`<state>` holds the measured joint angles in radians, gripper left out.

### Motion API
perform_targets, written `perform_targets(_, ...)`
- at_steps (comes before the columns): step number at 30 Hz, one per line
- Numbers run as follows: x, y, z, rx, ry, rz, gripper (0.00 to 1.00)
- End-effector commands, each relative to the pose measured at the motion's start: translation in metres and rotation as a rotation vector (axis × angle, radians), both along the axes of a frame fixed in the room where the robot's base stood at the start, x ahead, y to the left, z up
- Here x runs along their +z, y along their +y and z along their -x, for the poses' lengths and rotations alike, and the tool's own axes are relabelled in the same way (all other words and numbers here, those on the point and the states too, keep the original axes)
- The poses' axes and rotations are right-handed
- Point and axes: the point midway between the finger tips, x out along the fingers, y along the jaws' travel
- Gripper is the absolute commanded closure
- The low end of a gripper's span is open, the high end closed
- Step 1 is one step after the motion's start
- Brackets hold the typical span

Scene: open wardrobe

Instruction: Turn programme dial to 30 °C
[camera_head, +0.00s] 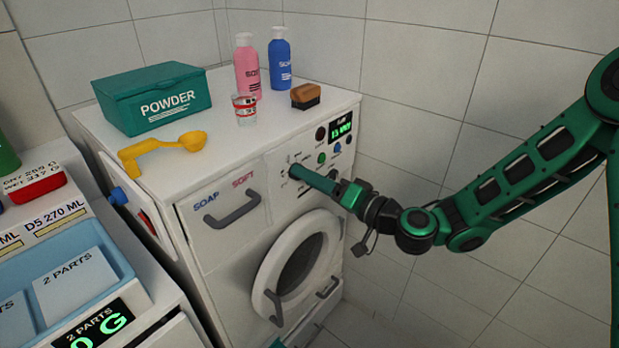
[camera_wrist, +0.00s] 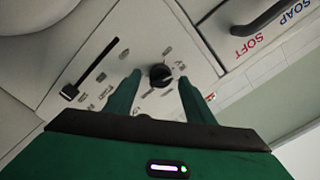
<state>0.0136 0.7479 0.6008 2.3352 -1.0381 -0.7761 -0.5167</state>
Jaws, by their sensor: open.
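The programme dial (camera_wrist: 160,75) is a black round knob on the washing machine's white front panel, ringed by small printed labels too small to read. In the wrist view my gripper (camera_wrist: 160,88) is open, with one green finger on each side of the dial. I cannot tell whether the fingers touch it. In the head view my gripper (camera_head: 310,180) reaches the panel from the right and hides the dial. The washing machine (camera_head: 215,235) stands with its round door below the panel.
A drawer handle (camera_head: 232,208) is left of the dial. A lit display (camera_head: 341,127) and several buttons are to its right. A powder box (camera_head: 152,97), yellow scoop (camera_head: 165,150), brush (camera_head: 306,96), cup (camera_head: 244,108) and pink (camera_head: 247,65) and blue (camera_head: 280,60) bottles stand on top.

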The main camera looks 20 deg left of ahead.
Motion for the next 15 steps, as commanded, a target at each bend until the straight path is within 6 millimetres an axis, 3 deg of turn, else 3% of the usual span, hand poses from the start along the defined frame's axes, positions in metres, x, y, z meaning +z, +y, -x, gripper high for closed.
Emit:
perform_targets(9, -0.001, -0.056, 0.022, -0.005, 0.006, 0.0, 0.51)
perform_targets(15, -0.001, -0.079, 0.032, -0.002, 0.003, 0.0, 0.51)
